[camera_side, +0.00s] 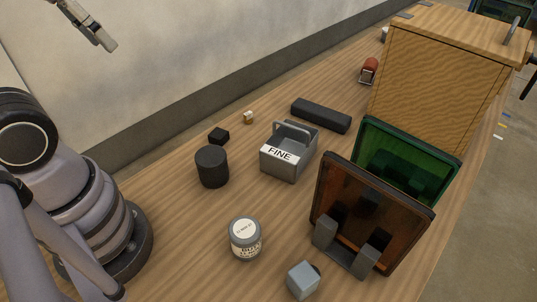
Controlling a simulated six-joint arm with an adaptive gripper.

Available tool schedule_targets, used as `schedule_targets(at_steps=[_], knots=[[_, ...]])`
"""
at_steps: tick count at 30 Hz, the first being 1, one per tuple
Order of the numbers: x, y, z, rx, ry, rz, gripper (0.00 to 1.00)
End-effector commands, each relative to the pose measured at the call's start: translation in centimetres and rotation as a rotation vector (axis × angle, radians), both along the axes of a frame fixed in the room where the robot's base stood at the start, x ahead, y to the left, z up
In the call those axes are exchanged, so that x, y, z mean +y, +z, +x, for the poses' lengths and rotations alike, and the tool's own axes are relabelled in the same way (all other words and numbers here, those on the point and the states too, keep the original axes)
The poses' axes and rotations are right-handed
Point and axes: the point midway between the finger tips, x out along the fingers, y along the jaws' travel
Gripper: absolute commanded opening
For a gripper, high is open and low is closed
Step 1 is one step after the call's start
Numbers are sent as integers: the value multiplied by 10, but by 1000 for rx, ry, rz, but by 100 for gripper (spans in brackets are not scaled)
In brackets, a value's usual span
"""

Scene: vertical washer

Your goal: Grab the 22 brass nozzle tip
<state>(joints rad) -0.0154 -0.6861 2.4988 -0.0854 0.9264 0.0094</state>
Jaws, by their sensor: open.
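A small brass-coloured piece (249,117), which looks like the nozzle tip, sits on the wooden table behind a small black block. It is too small for me to read any number on it. My gripper (104,38) is at the top left, high above the table and well away from the brass piece. It is open, and I see nothing between its fingers. The upper part of it is cut off by the frame edge.
A black block (219,136), a black cylinder (211,167) and a grey bin labelled FINE (290,151) stand near the brass piece. A dark bar (321,115) lies behind. A jar (245,238), orange panel (345,210), green panel (410,165) and wooden cabinet (440,80) stand nearer or right.

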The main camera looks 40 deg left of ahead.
Motion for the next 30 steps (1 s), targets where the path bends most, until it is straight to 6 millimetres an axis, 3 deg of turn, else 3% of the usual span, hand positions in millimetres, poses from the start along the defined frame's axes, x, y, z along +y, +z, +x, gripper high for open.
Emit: schedule_targets(at_steps=[3,8,12,16,20,24,27,30], knots=[[-26,-23,5,214,72,-193,48],[-74,-43,24,549,246,-582,48],[-104,-48,63,770,452,-950,48],[-108,-59,118,893,691,-1297,48],[-87,-89,180,913,976,-1628,48],[-36,-150,232,800,1335,-1933,48],[9,-205,249,636,1602,-2081,48],[49,-258,247,441,1833,-2152,48]])
